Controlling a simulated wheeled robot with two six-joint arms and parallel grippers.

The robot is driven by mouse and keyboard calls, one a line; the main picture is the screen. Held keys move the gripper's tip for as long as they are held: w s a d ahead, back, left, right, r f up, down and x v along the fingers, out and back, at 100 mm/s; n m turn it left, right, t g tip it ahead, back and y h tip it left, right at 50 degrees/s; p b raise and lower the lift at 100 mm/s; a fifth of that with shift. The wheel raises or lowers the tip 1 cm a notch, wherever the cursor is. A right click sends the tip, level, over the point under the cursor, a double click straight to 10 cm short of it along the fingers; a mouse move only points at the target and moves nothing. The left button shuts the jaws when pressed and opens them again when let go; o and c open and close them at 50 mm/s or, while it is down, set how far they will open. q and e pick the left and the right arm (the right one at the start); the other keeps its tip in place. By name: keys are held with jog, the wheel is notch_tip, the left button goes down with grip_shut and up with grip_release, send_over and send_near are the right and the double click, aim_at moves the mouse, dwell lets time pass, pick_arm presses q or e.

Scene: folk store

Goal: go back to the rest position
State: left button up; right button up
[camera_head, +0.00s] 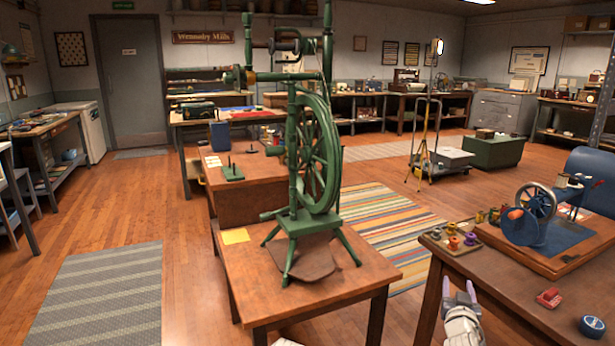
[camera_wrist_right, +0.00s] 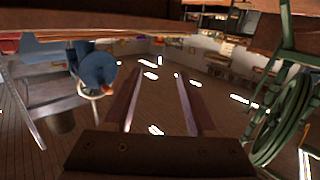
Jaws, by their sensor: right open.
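My right gripper (camera_head: 459,290) is in the lower right of the head view, beside the left edge of the right-hand wooden table (camera_head: 500,291). Its two fingers are apart, and the right wrist view shows nothing between them (camera_wrist_right: 158,88). My left gripper does not show clearly; only a small white piece is at the bottom edge of the head view.
A green spinning wheel (camera_head: 312,160) stands on a wooden table (camera_head: 240,262). The right-hand table carries a blue hand-wheel machine (camera_head: 540,212), several spools (camera_head: 455,243), a red item (camera_head: 549,298) and blue tape (camera_head: 592,326). Floor shows between the tables.

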jog(key=s+a+f+n+g+y, duration=0.4)
jog(key=a+f+g, duration=0.5)
jog(key=a+f, duration=0.8)
jog(key=s+a+f+n+g+y, duration=0.1)
jog(key=s+a+f+n+g, duration=0.15)
jog(key=s+a, duration=0.5)
jog(key=s+a+f+n+g, duration=0.1)
jog(key=s+a+n+g, duration=0.1)
jog(key=s+a+g, duration=0.4)
jog(key=s+a+r+t+p, duration=0.1)
jog(key=s+r+p, duration=0.2)
jog(key=r+p, duration=2.9)
jog(key=shift+a+r+p, duration=0.15)
jog(key=shift+r+p, duration=0.05)
jog(key=shift+p, duration=0.1)
jog(key=shift+s, duration=0.1)
